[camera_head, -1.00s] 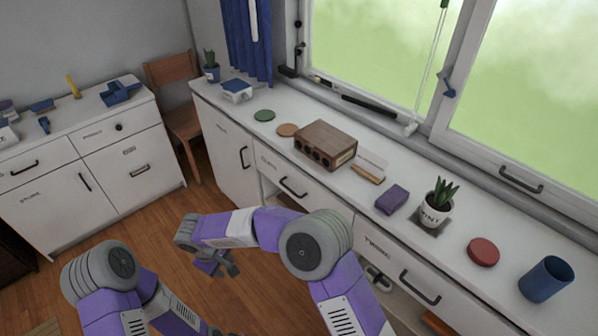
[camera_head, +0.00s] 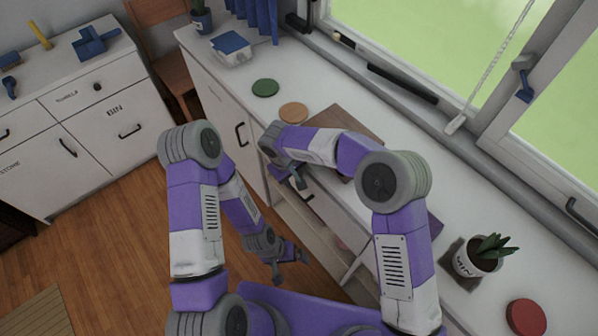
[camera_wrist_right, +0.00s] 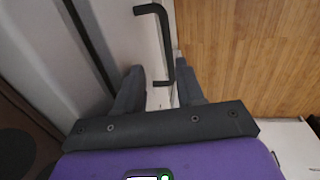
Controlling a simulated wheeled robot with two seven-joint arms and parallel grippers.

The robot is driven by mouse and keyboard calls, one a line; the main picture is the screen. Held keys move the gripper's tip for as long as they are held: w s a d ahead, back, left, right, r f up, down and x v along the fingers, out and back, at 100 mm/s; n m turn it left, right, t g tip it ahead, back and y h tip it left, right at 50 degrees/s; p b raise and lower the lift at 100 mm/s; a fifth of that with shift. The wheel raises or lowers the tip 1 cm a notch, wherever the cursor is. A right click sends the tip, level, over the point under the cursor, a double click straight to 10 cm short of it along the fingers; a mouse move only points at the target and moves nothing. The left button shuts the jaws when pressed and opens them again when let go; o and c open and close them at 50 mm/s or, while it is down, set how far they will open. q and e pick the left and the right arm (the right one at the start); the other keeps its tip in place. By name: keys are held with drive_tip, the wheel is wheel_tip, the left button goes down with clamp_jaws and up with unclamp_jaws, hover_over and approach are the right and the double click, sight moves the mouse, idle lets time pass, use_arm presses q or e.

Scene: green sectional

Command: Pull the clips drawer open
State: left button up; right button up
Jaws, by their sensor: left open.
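The drawer with the dark bar handle (camera_head: 307,194) is in the white counter's front, below the brown wooden box (camera_head: 345,122). My right arm covers part of its white front (camera_head: 335,214), and I cannot read its label. My right gripper (camera_head: 299,181) is at this handle. In the right wrist view, the black handle (camera_wrist_right: 163,45) runs between the two fingers of my right gripper (camera_wrist_right: 160,88), which stand apart on either side of its near end. My left gripper (camera_head: 302,255) is open and empty, low in front of the counter, over the floor.
An open shelf space (camera_head: 310,232) lies below the drawer. A cabinet door with an upright handle (camera_head: 240,134) is left of it. On the counter are green (camera_head: 265,87) and orange (camera_head: 293,112) discs, a potted plant (camera_head: 478,258) and a red disc (camera_head: 526,318). Wood floor (camera_head: 120,235) is clear at left.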

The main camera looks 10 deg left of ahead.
sight(295, 191)
drive_tip(key=shift+s+d+f+b, duration=0.1)
drive_tip(key=shift+s+f+b, duration=0.1)
drive_tip(key=shift+f, duration=0.7)
drive_tip(key=shift+s+d+f+b, duration=0.1)
drive_tip(key=shift+f+b, duration=0.05)
drive_tip(key=shift+f, duration=0.7)
drive_tip(key=shift+s+d+f+b, duration=0.1)
drive_tip(key=shift+s+f+b, duration=0.1)
drive_tip(key=shift+f, duration=0.7)
drive_tip(key=shift+w, duration=0.15)
drive_tip(key=shift+c, duration=0.5)
clamp_jaws()
